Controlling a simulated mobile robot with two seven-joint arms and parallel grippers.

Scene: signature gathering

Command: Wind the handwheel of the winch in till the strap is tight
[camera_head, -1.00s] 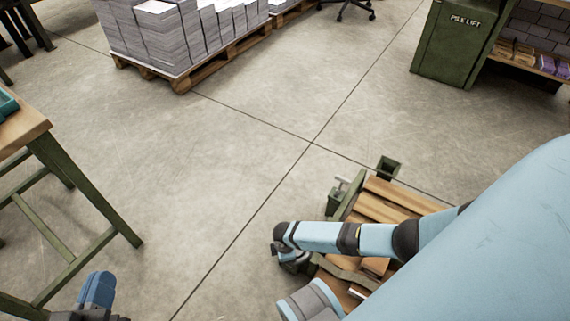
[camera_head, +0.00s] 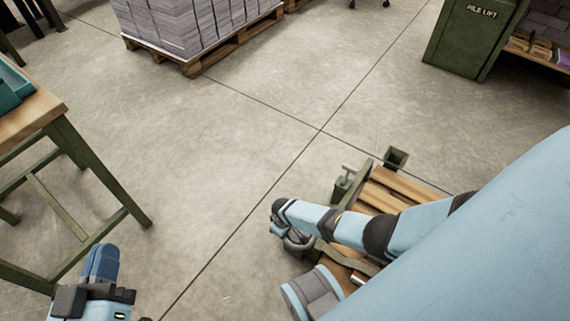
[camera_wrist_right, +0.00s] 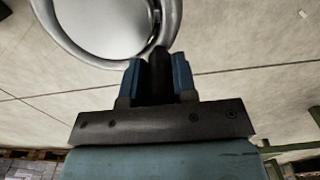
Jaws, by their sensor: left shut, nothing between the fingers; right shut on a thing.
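The winch's round grey handwheel (camera_head: 298,241) is at the near left side of a wooden pallet, partly hidden by my right arm. In the right wrist view its pale metal rim (camera_wrist_right: 176,38) fills the top. My right gripper (camera_wrist_right: 157,62) is shut on the dark handle (camera_wrist_right: 160,72) at the wheel's rim. An olive-brown strap (camera_head: 338,258) runs from beside the wheel over the wood; my arm hides part of it, and I cannot tell how tight it is. My left gripper (camera_head: 103,260) is shut and empty at the lower left, away from the winch.
The pallet (camera_head: 403,192) carries green posts (camera_head: 396,158) at its far end. A green-legged bench (camera_head: 100,180) stands at the left. A pallet of paper stacks (camera_head: 190,60) and a green pile lift (camera_head: 470,40) stand farther back. The floor between is clear.

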